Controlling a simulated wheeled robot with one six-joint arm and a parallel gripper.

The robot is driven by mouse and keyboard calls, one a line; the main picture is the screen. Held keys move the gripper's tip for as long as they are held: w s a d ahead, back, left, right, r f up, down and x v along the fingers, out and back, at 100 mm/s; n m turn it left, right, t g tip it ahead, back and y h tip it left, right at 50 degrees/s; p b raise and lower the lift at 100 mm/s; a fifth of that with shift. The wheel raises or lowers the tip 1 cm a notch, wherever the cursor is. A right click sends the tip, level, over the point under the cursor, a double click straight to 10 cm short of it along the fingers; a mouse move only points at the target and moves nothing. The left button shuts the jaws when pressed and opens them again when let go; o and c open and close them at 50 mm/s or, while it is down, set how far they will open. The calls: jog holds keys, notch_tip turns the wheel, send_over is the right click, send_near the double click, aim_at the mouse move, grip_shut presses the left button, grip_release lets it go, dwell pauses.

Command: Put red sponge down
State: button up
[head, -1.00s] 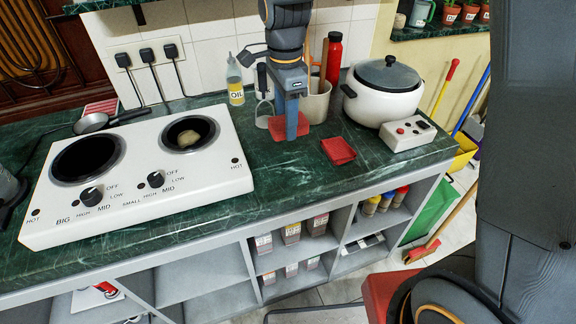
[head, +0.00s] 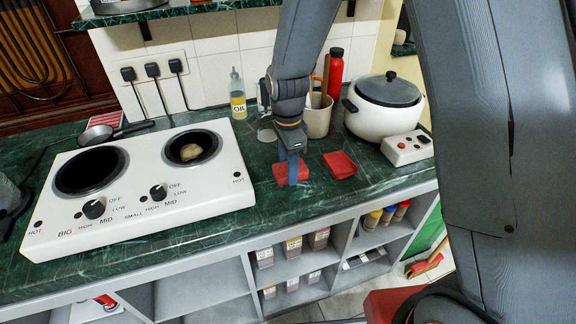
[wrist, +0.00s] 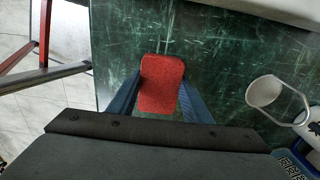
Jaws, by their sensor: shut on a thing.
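The red sponge (head: 281,174) is between the fingers of my gripper (head: 292,171), low over or on the green counter (head: 210,217), between the stove and a folded red cloth or pad. I cannot tell for sure whether it touches the counter. In the wrist view the sponge (wrist: 162,80) lies flat, with a blue finger of my gripper (wrist: 160,92) along each side. The gripper is shut on it.
The red cloth or pad (head: 340,165) lies just right of the sponge. The white stove (head: 130,215) is to the left. A white pot (head: 385,100), a beige mug (head: 318,122), a red bottle (head: 335,75) and an oil bottle (head: 237,97) stand behind. The counter's front edge is near.

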jog(key=shift+f, duration=0.15)
jog(key=o, duration=1.3)
notch_tip(320, 180, up, 12)
jog(key=b, duration=0.2)
jog(key=s+d+f+n, duration=0.1)
jog(key=s+d+n, duration=0.4)
jog(key=s+d+f+n, duration=0.1)
jog(key=s+d+n, duration=0.4)
jog(key=s+d+f+n, duration=0.2)
jog(key=s+d+n, duration=0.2)
jog(key=s+d, duration=0.1)
jog(key=shift+d+n+t, duration=0.25)
jog(key=shift+n+t, duration=0.05)
jog(key=shift+n, duration=0.1)
